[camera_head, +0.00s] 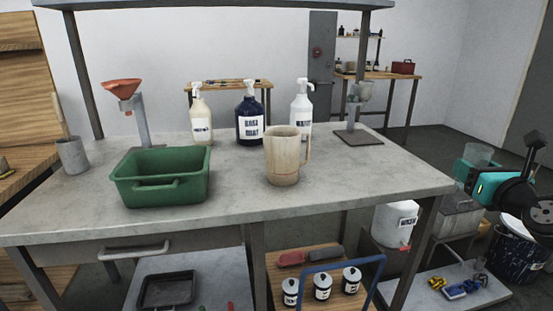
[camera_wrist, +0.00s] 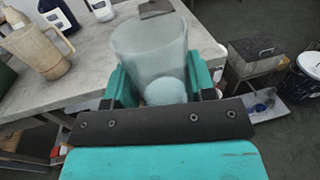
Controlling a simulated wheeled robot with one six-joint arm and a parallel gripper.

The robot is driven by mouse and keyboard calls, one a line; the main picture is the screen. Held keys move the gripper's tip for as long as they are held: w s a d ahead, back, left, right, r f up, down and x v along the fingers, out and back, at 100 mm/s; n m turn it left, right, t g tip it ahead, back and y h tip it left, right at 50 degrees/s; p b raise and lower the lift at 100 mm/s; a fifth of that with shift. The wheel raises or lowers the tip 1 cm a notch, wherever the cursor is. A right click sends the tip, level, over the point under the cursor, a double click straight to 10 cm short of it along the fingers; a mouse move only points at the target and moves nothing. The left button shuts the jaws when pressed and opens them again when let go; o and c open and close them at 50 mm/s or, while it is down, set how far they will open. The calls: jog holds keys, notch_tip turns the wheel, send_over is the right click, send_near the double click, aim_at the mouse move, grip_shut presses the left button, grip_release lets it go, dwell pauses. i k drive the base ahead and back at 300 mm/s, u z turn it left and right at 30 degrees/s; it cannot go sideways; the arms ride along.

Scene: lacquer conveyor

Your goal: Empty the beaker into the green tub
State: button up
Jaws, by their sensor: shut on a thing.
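My gripper (camera_head: 474,172) is off the right end of the grey table, with its teal fingers shut on a clear, greyish beaker (camera_head: 479,153). In the wrist view the beaker (camera_wrist: 150,45) stands between the two fingers, its wide mouth facing up and away. A pale rounded shape shows low in it; I cannot tell whether this is its contents or its base. The green tub (camera_head: 160,190) sits on the left part of the table, open at the top with a handle in front. Its inner floor is mostly hidden.
A beige jug (camera_head: 283,158) stands on the table (camera_head: 350,185) between tub and gripper. A funnel stand (camera_head: 142,120) and grey cup (camera_head: 72,155) are at left, another stand (camera_head: 358,137) at back right. A shelf (camera_head: 220,3) spans overhead.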

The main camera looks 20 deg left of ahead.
aim_at(167, 176)
jog(key=u, duration=1.35)
jog(key=i, duration=0.25)
jog(key=z, duration=0.2)
